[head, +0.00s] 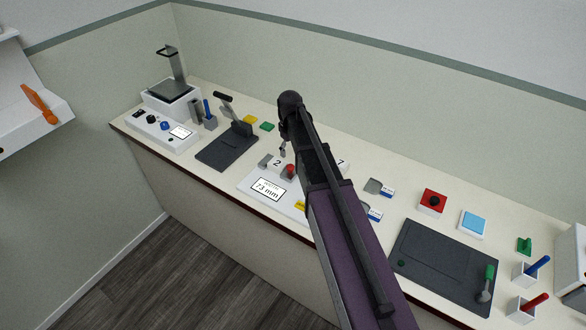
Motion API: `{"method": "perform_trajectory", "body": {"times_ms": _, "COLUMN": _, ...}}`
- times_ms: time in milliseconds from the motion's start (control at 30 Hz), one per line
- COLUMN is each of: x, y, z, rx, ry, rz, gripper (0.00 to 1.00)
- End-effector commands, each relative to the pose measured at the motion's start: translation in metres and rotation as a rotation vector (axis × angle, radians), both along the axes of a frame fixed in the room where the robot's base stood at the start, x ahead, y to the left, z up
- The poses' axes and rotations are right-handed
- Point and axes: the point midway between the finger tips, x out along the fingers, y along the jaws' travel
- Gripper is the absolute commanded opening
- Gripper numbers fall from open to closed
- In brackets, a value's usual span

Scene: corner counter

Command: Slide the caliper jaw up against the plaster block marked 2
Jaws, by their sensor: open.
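The caliper has a white base (256,181) with a display reading 73 mm. A grey jaw (264,161) stands at its left, and a second grey jaw with a red knob (290,169) stands at its right. A white plaster block marked 2 (277,164) sits between them. I cannot tell how wide the gap between jaw and block is. My gripper (283,151) points down just above and behind the block and red knob. It is small in view, open, and appears empty. My arm hides the right part of the caliper.
A white item also marked 2 (341,163) shows just right of my arm. A dark lever press (228,148) and a scale (171,92) stand to the left. A red button box (432,201), a blue-topped box (472,222) and a dark tray (446,250) lie to the right.

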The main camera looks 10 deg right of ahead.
Motion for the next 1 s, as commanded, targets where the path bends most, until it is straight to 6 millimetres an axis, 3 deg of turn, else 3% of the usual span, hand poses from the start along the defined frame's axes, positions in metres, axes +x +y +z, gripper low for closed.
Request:
{"method": "perform_trajectory", "body": {"times_ms": 700, "x": 0.000, "y": 0.001, "z": -0.058, "rx": 0.000, "ry": 0.000, "rz": 0.001, "gripper": 0.76}}
{"method": "perform_trajectory", "body": {"times_ms": 1000, "x": 0.000, "y": 0.001, "z": -0.073, "rx": 0.000, "ry": 0.000, "rz": 0.002, "gripper": 0.76}}
